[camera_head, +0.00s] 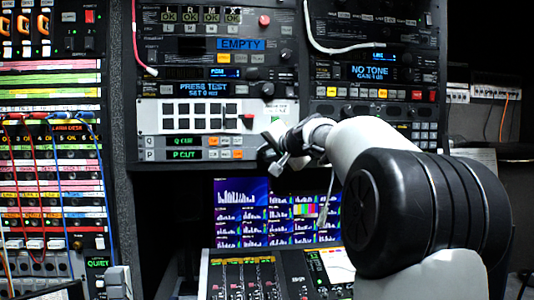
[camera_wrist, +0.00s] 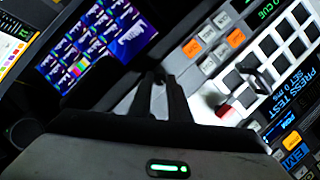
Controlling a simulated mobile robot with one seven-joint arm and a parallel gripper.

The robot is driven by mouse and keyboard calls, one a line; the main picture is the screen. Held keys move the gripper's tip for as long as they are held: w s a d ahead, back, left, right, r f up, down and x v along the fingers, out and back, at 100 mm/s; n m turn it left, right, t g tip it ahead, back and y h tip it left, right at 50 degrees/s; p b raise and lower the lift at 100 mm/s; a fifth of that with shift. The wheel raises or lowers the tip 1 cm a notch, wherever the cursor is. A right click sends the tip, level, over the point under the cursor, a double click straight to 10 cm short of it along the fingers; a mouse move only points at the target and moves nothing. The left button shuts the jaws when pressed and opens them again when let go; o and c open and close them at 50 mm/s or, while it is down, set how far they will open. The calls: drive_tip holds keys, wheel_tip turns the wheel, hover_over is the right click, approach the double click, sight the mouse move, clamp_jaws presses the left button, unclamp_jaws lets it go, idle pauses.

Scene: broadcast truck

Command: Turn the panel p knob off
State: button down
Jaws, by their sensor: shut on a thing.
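Panel P (camera_head: 150,155) is the lower of two narrow strips under the white button panel, with a lit "P CUT" display (camera_head: 186,155) and small buttons to its right. My gripper (camera_head: 272,158) is at the right end of this strip. In the wrist view, my gripper's two dark fingers (camera_wrist: 158,78) come together at the strip's end, in line with its orange button (camera_wrist: 192,48). They are shut on the panel P knob, which the fingers hide almost wholly. The knob's setting cannot be read.
Panel Q (camera_head: 150,141) with its "Q CUE" display lies directly above. Monitors (camera_head: 270,213) and a mixing console (camera_head: 245,275) stand below. Cables hang at the left rack (camera_head: 55,190).

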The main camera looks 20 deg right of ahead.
drive_tip(key=n+h+p, duration=0.1)
drive_tip(key=n, duration=0.1)
drive_tip(key=n+g+h+p, duration=0.1)
drive_tip(key=n+h, duration=0.1)
drive_tip(key=n, duration=0.1)
drive_tip(key=a+n+g+h+p, duration=0.1)
drive_tip(key=n+p, duration=0.1)
drive_tip(key=n, duration=0.1)
drive_tip(key=shift+w+a+h, duration=0.1)
drive_tip(key=shift+w+h, duration=0.05)
drive_tip(key=shift+h, duration=0.15)
drive_tip(key=n+h+b, duration=0.1)
drive_tip(key=b, duration=0.1)
drive_tip(key=n+b, duration=0.1)
drive_tip(key=shift+f+n+h+b, duration=0.2)
drive_tip(key=shift+n+h+b, duration=0.1)
drive_tip(key=shift+h+b, duration=0.1)
drive_tip(key=n+h+b, duration=0.1)
drive_tip(key=n+b, duration=0.2)
drive_tip(key=b, duration=0.2)
drive_tip(key=shift+a+f+h, duration=0.15)
drive_tip(key=shift+h, duration=0.25)
drive_tip(key=n+h+b, duration=0.1)
drive_tip(key=n+b, duration=0.2)
drive_tip(key=shift+n+t+h+b, duration=0.3)
drive_tip(key=shift+n+h+b, duration=0.3)
drive_tip(key=shift+n+b, duration=0.85)
